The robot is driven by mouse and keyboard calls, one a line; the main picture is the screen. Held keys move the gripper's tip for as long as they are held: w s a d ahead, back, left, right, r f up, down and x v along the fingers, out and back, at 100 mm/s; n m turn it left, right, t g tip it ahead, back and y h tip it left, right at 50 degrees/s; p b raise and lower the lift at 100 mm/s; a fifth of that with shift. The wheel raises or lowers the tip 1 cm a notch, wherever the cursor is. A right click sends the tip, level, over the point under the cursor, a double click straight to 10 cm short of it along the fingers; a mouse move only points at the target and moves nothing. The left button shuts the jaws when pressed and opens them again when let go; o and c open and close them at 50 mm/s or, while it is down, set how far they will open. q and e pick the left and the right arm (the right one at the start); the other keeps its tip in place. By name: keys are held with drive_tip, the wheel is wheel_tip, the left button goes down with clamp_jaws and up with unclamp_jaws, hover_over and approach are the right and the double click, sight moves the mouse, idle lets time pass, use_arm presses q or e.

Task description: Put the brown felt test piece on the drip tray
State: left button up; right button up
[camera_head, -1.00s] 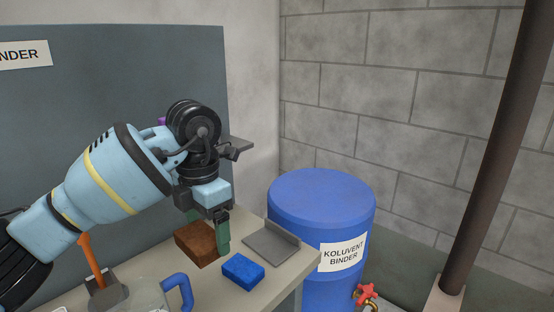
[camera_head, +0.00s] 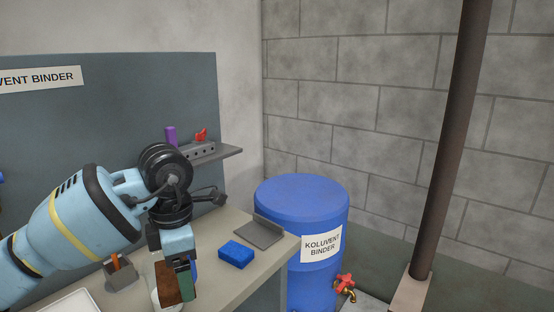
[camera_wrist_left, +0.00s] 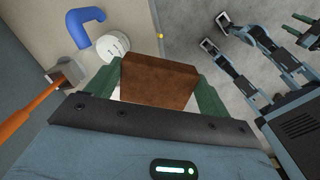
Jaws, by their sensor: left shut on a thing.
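My left gripper (camera_head: 178,284) is shut on the brown felt test piece (camera_head: 168,283), a brown block between its green fingers. The wrist view shows the piece (camera_wrist_left: 158,80) gripped from both sides, near the bench's front edge.
A blue block (camera_head: 236,254) lies on the bench just left of the tray. A wall shelf (camera_head: 210,153) and blue drum (camera_head: 302,205) flank the tray.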

use_arm(q)
drive_tip(key=m, duration=0.2)
drive_tip(key=s+a+f+m+p, duration=0.1)
drive_tip(key=shift+s+m, duration=0.3)
drive_tip(key=shift+m, duration=0.1)
drive_tip(key=s+a+f+m+p, duration=0.1)
drive_tip(key=s+f+m+p, duration=0.1)
drive_tip(key=s+m, duration=0.5)
drive_tip(key=s+a+f+m+p, duration=0.2)
drive_tip(key=s+m, duration=0.6)
drive_tip(key=m, duration=0.4)
drive_tip(key=shift+s+a+f+m+p, duration=0.2)
drive_tip(key=shift+f+m+p, duration=0.1)
drive_tip(key=shift+p, duration=0.1)
use_arm(e)
drive_tip(key=w+r+t, duration=0.1)
drive_tip(key=w+r, duration=0.4)
drive_tip(key=r, duration=0.2)
drive_tip(key=shift+d+r+t, duration=0.35)
drive_tip(key=shift+d+t, duration=0.05)
use_arm(q)
drive_tip(key=shift+a, duration=0.15)
use_arm(e)
drive_tip(key=shift+w+a, duration=0.15)
